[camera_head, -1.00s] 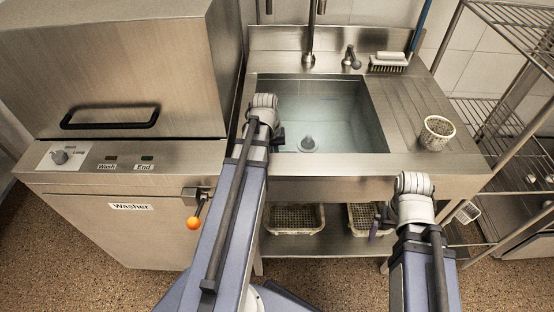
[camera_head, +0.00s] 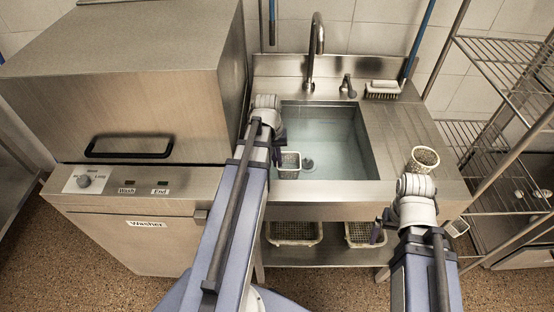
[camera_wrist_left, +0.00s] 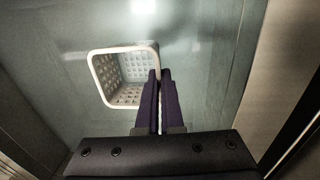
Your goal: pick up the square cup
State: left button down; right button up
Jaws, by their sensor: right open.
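The square cup (camera_head: 290,161) is a small white perforated basket. In the head view it shows just right of my left gripper (camera_head: 277,155), over the sink. In the left wrist view the square cup (camera_wrist_left: 107,89) is tilted, with its open top and lattice inside visible. My left gripper (camera_wrist_left: 160,74) has its two purple fingers close together at the cup's right wall, shut on it. My right gripper (camera_head: 379,232) is low in front of the sink stand, away from the cup, its fingers partly hidden by its wrist.
The sink (camera_head: 335,140) lies under the cup. A round perforated cup (camera_head: 424,158) stands on the drainboard at right. A washer (camera_head: 140,205) stands at left, wire shelves (camera_head: 500,140) at right. Baskets (camera_head: 293,233) sit on the shelf below. A brush (camera_head: 382,89) lies behind the sink.

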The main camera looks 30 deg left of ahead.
pick_arm(q)
notch_tip(320, 180, up, 7)
jog(key=p, duration=0.5)
jog(key=shift+f, duration=0.1)
jog(key=shift+p, duration=0.3)
jog(key=shift+r+p, duration=0.5)
jog(key=shift+r, duration=0.05)
dwell(0.3)
jog(key=shift+r, duration=0.15)
jog(key=shift+r+p, duration=3.7)
jog(key=shift+p, duration=0.1)
notch_tip(320, 180, down, 8)
jog(key=b, duration=0.7)
jog(key=shift+r+b, duration=0.1)
jog(key=shift+b, duration=0.25)
jog(key=shift+r, duration=0.1)
